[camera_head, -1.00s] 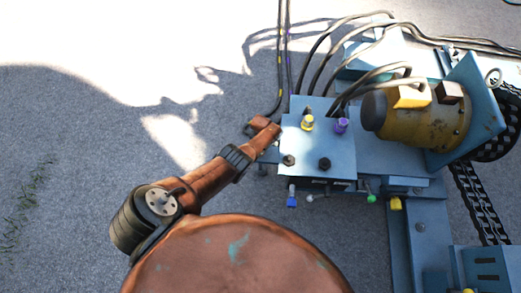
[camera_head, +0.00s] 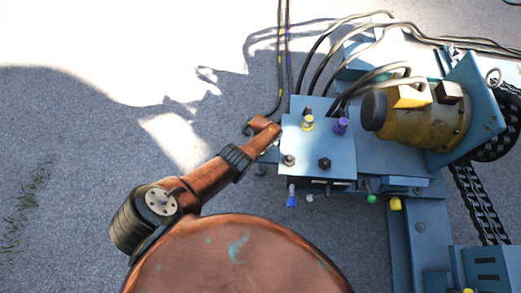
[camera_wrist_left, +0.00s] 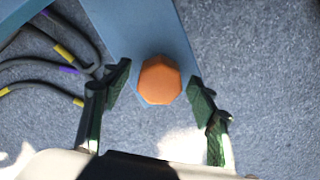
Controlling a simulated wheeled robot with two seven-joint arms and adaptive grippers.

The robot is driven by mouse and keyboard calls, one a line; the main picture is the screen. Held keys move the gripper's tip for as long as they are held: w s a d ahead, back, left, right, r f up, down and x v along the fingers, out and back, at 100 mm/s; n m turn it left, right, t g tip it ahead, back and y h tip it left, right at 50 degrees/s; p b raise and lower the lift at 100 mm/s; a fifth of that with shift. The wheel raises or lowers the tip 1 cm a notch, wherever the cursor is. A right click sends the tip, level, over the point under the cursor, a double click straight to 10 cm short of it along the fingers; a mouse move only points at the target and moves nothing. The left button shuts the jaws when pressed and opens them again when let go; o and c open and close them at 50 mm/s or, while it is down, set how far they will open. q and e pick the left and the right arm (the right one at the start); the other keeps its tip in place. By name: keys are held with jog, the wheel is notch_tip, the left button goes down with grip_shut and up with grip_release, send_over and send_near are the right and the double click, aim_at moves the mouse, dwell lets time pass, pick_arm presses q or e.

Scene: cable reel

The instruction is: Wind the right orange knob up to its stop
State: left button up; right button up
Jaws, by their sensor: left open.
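An orange faceted knob (camera_wrist_left: 159,80) sits at the end of a blue plate in the left wrist view. My left gripper's two dark green fingers stand open on either side of the knob, with a gap between each finger and it. In the head view my left arm reaches from the lower left to the left side of a blue valve block (camera_head: 318,143). The left fingers and the orange knob cannot be made out there. My right gripper is not seen.
The block carries a yellow knob (camera_head: 307,123) and a purple knob (camera_head: 341,125) on top. Small coloured levers stick out below its front edge. Black hoses (camera_head: 330,45) run behind it. A yellow motor (camera_head: 425,118) stands to the right. Open ground lies to the left.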

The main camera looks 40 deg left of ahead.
pick_arm(q)
jog(key=shift+w+d+r, duration=0.15)
jog(key=shift+d+r, duration=0.1)
jog(key=shift+r, duration=0.4)
notch_tip(320, 180, up, 11)
jog(key=shift+s+a+f, duration=0.15)
jog(key=shift+s+a, duration=0.05)
jog(key=shift+a, duration=0.05)
